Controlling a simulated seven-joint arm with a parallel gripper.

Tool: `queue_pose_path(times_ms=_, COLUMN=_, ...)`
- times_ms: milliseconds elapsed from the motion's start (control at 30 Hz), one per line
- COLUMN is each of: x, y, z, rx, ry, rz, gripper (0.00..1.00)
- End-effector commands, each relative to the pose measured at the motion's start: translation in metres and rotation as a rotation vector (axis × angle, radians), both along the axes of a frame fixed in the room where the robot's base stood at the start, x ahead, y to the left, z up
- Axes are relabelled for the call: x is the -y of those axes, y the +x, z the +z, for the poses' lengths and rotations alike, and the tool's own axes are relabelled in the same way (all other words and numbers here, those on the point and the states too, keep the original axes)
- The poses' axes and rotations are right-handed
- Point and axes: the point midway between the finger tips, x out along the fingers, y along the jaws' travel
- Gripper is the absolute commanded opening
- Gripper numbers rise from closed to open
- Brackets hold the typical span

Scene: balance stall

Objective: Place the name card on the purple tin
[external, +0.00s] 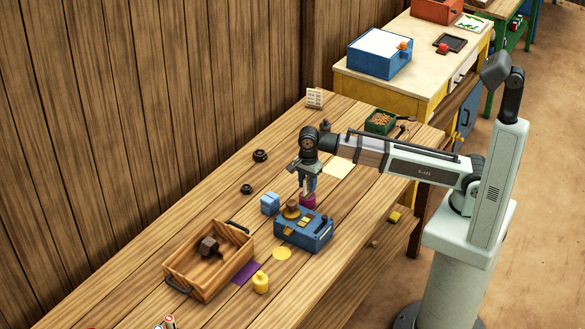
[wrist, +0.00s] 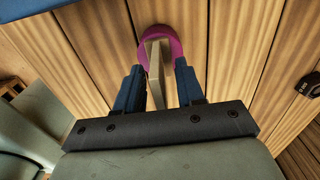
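The purple tin (external: 308,201) stands on the table behind the blue box; it also shows in the wrist view as a round magenta shape (wrist: 174,42). My gripper (external: 307,188) points down just above it. In the wrist view its two blue fingers (wrist: 160,80) are apart. A thin tan piece (wrist: 156,75), possibly the name card seen edge-on, stands between them over the tin. Bare table shows between it and the right finger. Whether it rests on the tin is unclear. A small white card with print (external: 315,97) stands at the table's far edge.
A blue box with a brass knob (external: 303,232) and a light-blue cube (external: 270,203) stand close to my gripper. A wooden tray (external: 190,285) holds a dark block. Dark round weights (external: 260,155) sit left; table between is clear.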

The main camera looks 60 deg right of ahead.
Motion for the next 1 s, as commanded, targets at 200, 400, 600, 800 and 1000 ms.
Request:
queue_pose_path(times_ms=200, x=0.0, y=0.0, z=0.008, rx=0.001, ry=0.0, rz=0.0, gripper=0.38)
queue_pose_path(times_ms=400, x=-0.001, y=0.001, z=0.033, rx=0.002, ry=0.001, rz=0.0, gripper=0.38)
queue_pose_path(times_ms=600, x=-0.001, y=0.001, z=0.064, rx=0.002, ry=0.001, rz=0.0, gripper=0.38)
queue_pose_path(times_ms=800, x=-0.001, y=0.001, z=0.094, rx=0.001, ry=0.001, rz=0.0, gripper=0.38)
queue_pose_path(times_ms=1000, x=0.0, y=0.001, z=0.114, rx=0.001, ry=0.0, rz=0.0, gripper=0.38)
